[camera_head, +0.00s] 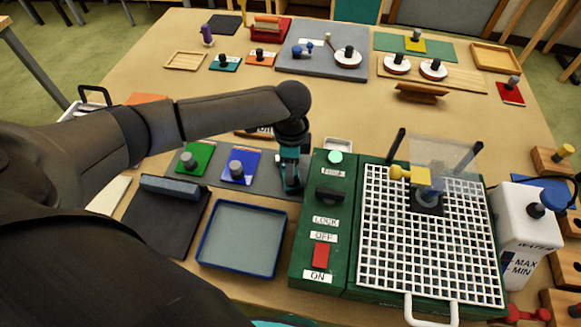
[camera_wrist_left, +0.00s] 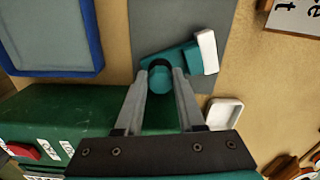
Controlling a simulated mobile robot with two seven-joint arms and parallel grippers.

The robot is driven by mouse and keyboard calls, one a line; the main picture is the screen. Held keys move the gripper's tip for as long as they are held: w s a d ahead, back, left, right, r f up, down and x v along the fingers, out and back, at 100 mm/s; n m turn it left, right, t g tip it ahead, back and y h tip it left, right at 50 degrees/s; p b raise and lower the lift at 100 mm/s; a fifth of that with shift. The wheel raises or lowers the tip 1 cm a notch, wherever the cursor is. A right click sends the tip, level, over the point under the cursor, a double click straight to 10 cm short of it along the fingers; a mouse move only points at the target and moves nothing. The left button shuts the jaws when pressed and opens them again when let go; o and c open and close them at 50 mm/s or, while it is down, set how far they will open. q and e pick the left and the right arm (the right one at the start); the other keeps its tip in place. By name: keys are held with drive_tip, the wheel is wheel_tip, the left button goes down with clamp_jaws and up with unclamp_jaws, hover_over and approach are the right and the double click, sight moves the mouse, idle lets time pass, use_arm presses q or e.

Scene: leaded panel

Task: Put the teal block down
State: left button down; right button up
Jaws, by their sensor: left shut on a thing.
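My left gripper (camera_head: 291,187) is shut on the round knob of the teal block (camera_wrist_left: 190,58). The wrist view shows both fingers (camera_wrist_left: 164,85) closed around the knob. The block has a white piece at one end and lies turned over the grey mat (camera_head: 270,178). I cannot tell whether it touches the mat. In the head view the gripper mostly hides it. On the mat to the left are a green block (camera_head: 196,156) and a blue block (camera_head: 240,164), each with a grey knob. My right gripper is not in view.
The green machine box (camera_head: 310,250) with its switches stands close to the right of my left gripper, with a white grid (camera_head: 400,250) beyond. A blue-rimmed tray (camera_head: 243,237) lies in front. A small white dish (camera_wrist_left: 224,113) is near the gripper.

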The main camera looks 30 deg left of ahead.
use_arm(q)
drive_tip(key=c, duration=0.5)
unclamp_jaws()
drive_tip(key=shift+f, duration=0.1)
wheel_tip(320, 180, up, 12)
drive_tip(key=shift+r+p, duration=0.2)
drive_tip(key=shift+p, duration=0.35)
